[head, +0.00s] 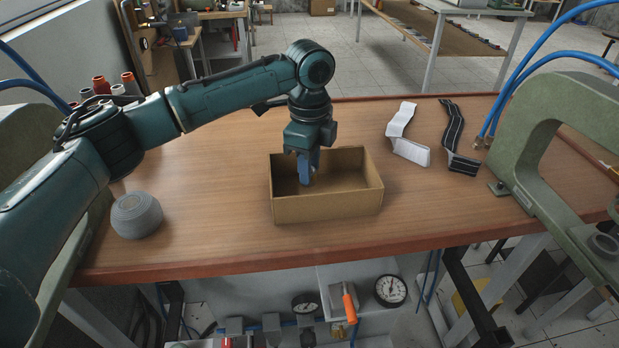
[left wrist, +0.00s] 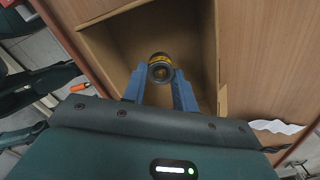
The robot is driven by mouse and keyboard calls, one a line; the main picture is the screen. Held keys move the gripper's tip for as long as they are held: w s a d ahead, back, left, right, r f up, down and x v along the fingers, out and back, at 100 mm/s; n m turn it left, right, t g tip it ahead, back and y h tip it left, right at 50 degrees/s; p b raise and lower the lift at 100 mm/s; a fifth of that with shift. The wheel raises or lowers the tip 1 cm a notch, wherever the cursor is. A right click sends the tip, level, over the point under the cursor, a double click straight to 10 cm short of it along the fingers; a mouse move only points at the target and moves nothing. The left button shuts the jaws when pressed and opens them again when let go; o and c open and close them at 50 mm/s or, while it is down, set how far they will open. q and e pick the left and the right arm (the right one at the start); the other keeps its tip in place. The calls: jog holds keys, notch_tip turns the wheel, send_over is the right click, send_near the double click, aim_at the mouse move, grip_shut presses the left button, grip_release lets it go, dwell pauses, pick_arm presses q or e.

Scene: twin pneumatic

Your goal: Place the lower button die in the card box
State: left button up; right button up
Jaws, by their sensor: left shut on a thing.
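The open card box (head: 327,208) stands on the wooden table near its front edge. My left gripper (head: 307,178) points down into the box, its blue fingers inside the walls. In the left wrist view the fingers (left wrist: 160,88) are shut on the lower button die (left wrist: 160,70), a small round dark metal piece with a yellow band. The die is over the inside of the box (left wrist: 218,60); whether it touches the floor I cannot tell. In the head view the die is hidden by the fingers and box wall. My right gripper is not in view.
A grey round roll (head: 137,215) sits at the left of the table. A white strip (head: 407,135) and a black striped strip (head: 458,138) lie right of the box. A green press frame (head: 560,150) with blue hoses stands at the right. The table front right of the box is clear.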

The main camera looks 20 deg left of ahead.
pick_arm(q)
notch_tip(320, 180, down, 3)
jog(key=shift+f, duration=0.25)
jog(key=o, duration=1.1)
jog(key=shift+f, duration=0.1)
notch_tip(320, 180, up, 12)
jog(key=shift+r, duration=0.15)
